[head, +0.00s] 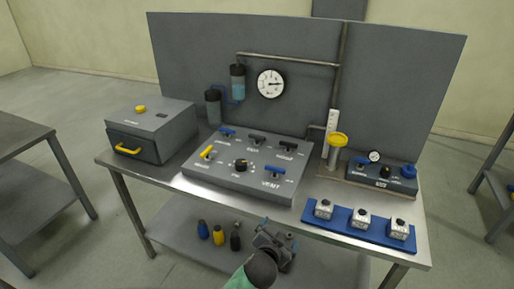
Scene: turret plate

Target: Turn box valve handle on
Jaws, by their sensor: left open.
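A grey control box (240,185) sits at the middle of the table, with several small valve handles on its sloped top. I cannot tell which one is the box valve handle; the labels are too small to read surely. My left gripper (277,236) is open and empty, low in front of the table's front edge, apart from the box. My right gripper is out of view.
A grey case (151,143) with a yellow pull stands at the left. A smaller dark box (382,178) with a gauge and a blue tray (358,229) with white blocks are at the right. A back panel (400,90) carries pipes and a gauge (271,84). Bottles (218,234) stand on the lower shelf.

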